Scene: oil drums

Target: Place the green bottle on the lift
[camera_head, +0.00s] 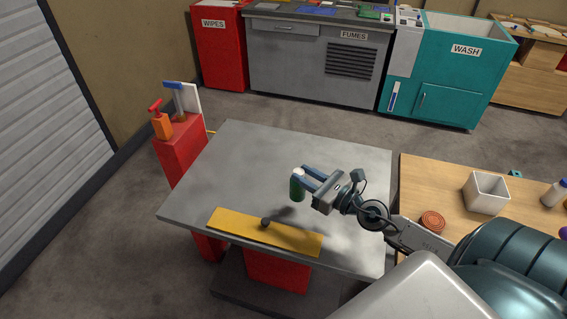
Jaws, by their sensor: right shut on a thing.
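The green bottle (297,189) has a pale cap and is upright. My right gripper (299,175) comes in from the right and is shut on it near its top. The lift (240,165) is a grey flat platform on red supports, with a dark base below. The bottle is over the middle of the platform; I cannot tell whether its bottom touches the surface. My left gripper is not in view.
A yellow plate (285,238) with a dark knob lies along the platform's front edge. A red post (180,150) with handles stands at its left corner. A wooden table (455,215) at right holds a white bin (486,196) and a reddish round item (432,221).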

